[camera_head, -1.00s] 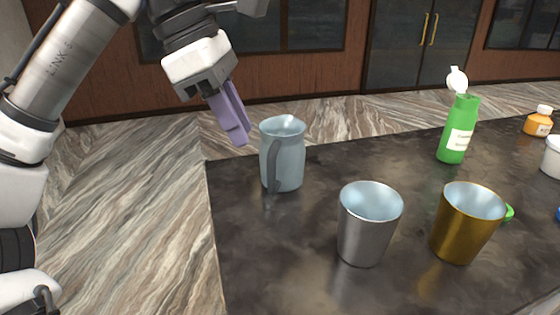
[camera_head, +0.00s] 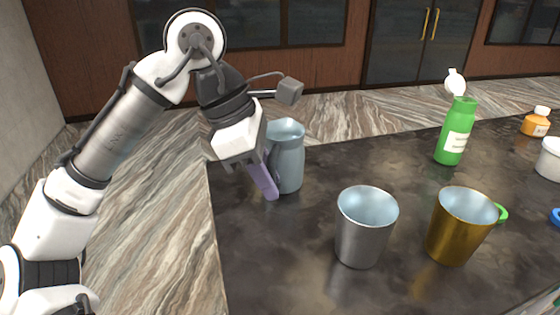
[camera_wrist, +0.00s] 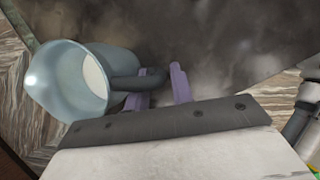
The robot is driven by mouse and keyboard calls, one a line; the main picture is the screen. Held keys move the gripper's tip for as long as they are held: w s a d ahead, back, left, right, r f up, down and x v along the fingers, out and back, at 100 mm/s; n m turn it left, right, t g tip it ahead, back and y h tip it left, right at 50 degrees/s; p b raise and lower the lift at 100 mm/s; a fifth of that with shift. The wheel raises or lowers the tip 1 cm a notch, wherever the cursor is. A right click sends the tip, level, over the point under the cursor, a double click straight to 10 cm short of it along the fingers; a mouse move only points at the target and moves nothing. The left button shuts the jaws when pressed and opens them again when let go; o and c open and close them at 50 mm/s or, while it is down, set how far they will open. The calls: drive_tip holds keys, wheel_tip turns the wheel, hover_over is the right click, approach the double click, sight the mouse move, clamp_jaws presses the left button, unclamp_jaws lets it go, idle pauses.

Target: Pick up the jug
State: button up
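The jug (camera_head: 290,160) is pale blue-grey and stands upright on the dark counter near its left end. In the wrist view the jug (camera_wrist: 72,85) is at the left, seen from above into its mouth, with its dark handle (camera_wrist: 127,82) pointing right. My gripper (camera_head: 266,182) is lowered at the handle side of the jug, and its purple fingers hide the handle in the head view. In the wrist view my gripper (camera_wrist: 160,92) has its fingers apart, with the outer part of the handle at the gap between them. I cannot tell whether they touch it.
A steel cup (camera_head: 365,240) and a brass-coloured cup (camera_head: 458,235) stand on the dark counter (camera_head: 290,265) in front and right of the jug. A green bottle (camera_head: 455,135), an orange bottle (camera_head: 535,124) and a white container (camera_head: 549,160) stand farther right.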

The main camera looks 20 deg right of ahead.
drive_tip(key=shift+c, duration=0.2)
clamp_jaws()
drive_tip(key=shift+r, duration=0.25)
